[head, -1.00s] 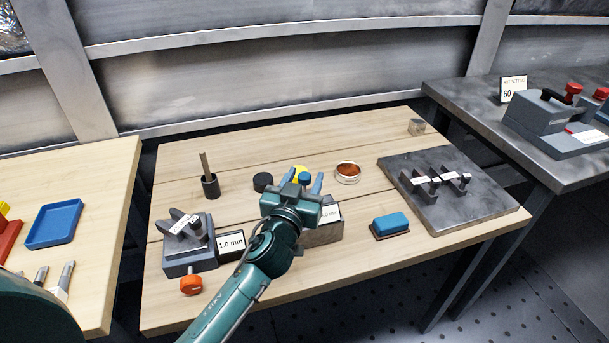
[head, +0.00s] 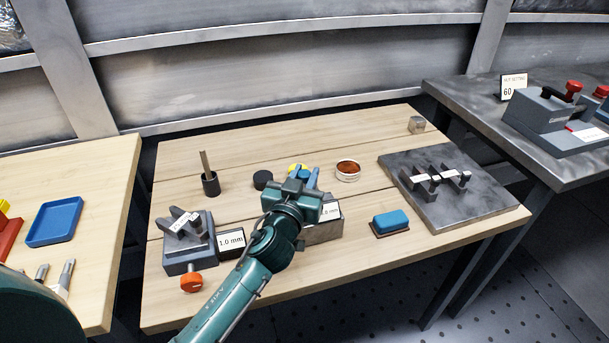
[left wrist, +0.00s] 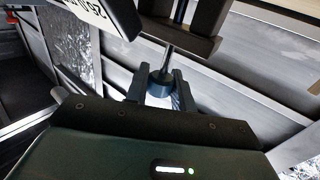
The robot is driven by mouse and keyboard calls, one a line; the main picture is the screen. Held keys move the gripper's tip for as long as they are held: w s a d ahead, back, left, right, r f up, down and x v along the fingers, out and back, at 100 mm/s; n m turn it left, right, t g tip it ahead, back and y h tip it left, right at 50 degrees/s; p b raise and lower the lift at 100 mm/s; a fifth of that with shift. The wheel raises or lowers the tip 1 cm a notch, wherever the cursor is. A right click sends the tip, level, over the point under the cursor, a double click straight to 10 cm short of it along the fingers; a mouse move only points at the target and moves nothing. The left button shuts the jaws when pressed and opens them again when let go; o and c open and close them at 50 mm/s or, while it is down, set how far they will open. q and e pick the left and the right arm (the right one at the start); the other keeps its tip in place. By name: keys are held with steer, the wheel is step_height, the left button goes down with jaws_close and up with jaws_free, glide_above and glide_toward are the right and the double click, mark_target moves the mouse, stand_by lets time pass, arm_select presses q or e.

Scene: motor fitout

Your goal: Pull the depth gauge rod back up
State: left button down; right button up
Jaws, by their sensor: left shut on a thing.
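My left gripper (head: 304,184) is over the middle of the wooden table, above a grey block with a white label (head: 330,211); the gripper hides much of the block. In the left wrist view the left gripper (left wrist: 155,88) is shut on a dark round knob (left wrist: 161,80) at the end of a thin metal rod (left wrist: 169,56), which I take for the depth gauge rod. The rod runs into a dark bracket (left wrist: 190,40). In the head view the rod is hidden. I cannot tell how far it is raised. My right gripper is not in view.
Left of my arm stand a grey fixture with an orange knob (head: 192,281) and a 1.0 mm sign (head: 231,242). Behind are a black cup (head: 210,183) and a dish (head: 347,171). A blue eraser-like block (head: 390,222) and a metal plate (head: 470,212) lie right.

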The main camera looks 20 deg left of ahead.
mark_target(304, 172)
arm_select(q)
step_height(304, 172, up, 3)
steer(key=shift+f+p, duration=0.15)
steer(key=shift+p, duration=0.9)
steer(key=shift+r, duration=0.3)
steer(key=c, duration=1.3)
jaws_free()
steer(key=shift+o, duration=0.5)
steer(key=shift+f, duration=0.1)
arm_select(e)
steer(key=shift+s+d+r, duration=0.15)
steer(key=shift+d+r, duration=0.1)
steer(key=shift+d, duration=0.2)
